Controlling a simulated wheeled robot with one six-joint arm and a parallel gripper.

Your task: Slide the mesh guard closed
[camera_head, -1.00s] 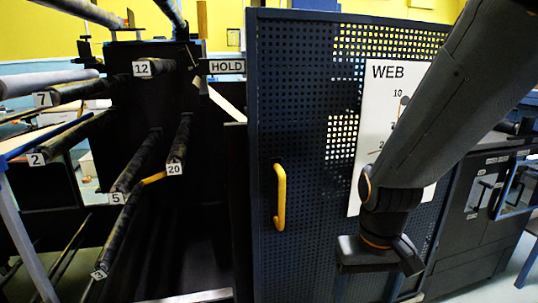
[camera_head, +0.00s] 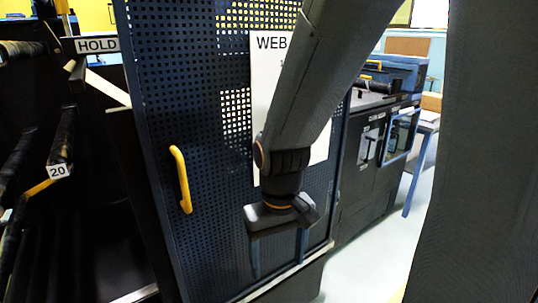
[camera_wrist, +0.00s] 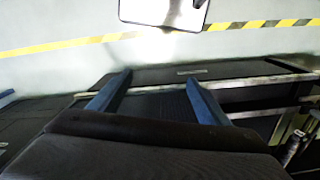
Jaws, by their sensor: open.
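The mesh guard (camera_head: 190,75) is a dark blue perforated panel that stands upright in the head view. A yellow upright handle (camera_head: 181,180) is fixed near its left edge. A white sheet marked WEB (camera_head: 262,75) is on the panel, partly hidden by my arm. My gripper (camera_head: 278,252) points down in front of the lower part of the guard, right of the handle and apart from it. It is open and empty. In the wrist view its two blue-grey fingers (camera_wrist: 157,92) are spread, with nothing between them but a dark machine surface beyond.
Dark rollers and a tag 20 (camera_head: 57,171) are at the left, with a HOLD sign (camera_head: 97,45) above. A dark cabinet (camera_head: 365,165) stands right of the guard. Pale floor is clear at lower right. A yellow-black floor stripe (camera_wrist: 70,43) shows in the wrist view.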

